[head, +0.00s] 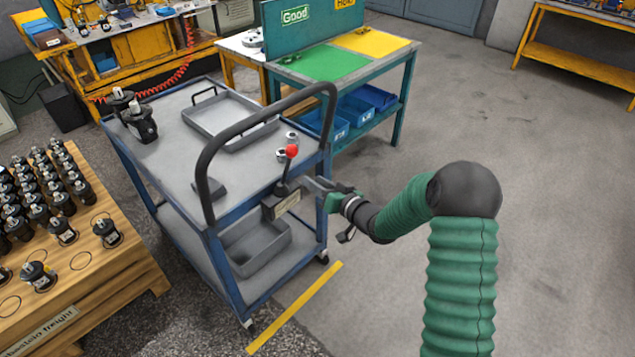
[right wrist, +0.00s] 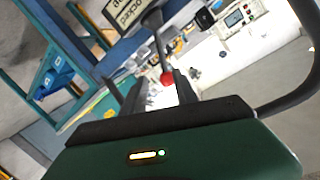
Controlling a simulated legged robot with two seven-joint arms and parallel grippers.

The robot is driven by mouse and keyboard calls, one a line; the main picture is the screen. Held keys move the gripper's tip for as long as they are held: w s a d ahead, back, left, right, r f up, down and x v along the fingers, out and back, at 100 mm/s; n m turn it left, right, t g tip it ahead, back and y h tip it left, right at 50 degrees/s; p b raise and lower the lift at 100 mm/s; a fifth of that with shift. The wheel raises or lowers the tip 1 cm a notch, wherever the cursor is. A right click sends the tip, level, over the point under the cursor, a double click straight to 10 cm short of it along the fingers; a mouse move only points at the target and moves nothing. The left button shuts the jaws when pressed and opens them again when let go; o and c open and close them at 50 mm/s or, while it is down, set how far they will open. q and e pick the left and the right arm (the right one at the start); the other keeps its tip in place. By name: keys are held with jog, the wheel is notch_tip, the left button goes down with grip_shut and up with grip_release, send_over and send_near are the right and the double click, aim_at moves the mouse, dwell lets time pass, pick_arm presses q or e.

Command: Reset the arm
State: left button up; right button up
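My right arm (head: 408,208), in a green sleeve, reaches in from the lower right. My right gripper (head: 316,185) is just right of the lever with a red knob (head: 291,151), at the near right corner of the blue-framed cart. In the right wrist view, the two fingers of the gripper (right wrist: 158,88) stand apart with an empty gap. The red knob (right wrist: 167,77) shows beyond the fingertips, and I see no contact. The lever is fixed to a small labelled box (head: 281,203), which also shows in the right wrist view (right wrist: 124,10). My left gripper is out of view.
The cart (head: 172,172) carries a grey tray (head: 211,137), black motors (head: 139,122) and a curved black handle (head: 222,133). A wooden crate (head: 110,265) with several motors stands left. A teal table (head: 398,58) with green and yellow mats is behind. Floor at right is clear.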

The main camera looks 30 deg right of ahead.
jog(key=shift+s, duration=0.3)
jog(key=s+a+r+n+g+h+p, duration=0.1)
jog(key=s+a+g+p, duration=0.2)
jog(key=s, duration=0.6)
jog(key=s+a+r+n+g+h+p, duration=0.1)
jog(key=s+a+g+p, duration=0.3)
jog(key=s, duration=0.6)
jog(key=s+a+r+g+h+p, duration=0.1)
jog(key=s+a+r+g+p, duration=0.2)
jog(key=s, duration=0.7)
jog(key=a+g, duration=0.2)
jog(key=g, duration=0.1)
jog(key=shift+n+p, duration=0.3)
jog(key=shift+n, duration=0.1)
jog(key=shift+d+r, duration=0.1)
jog(key=shift+d, duration=0.05)
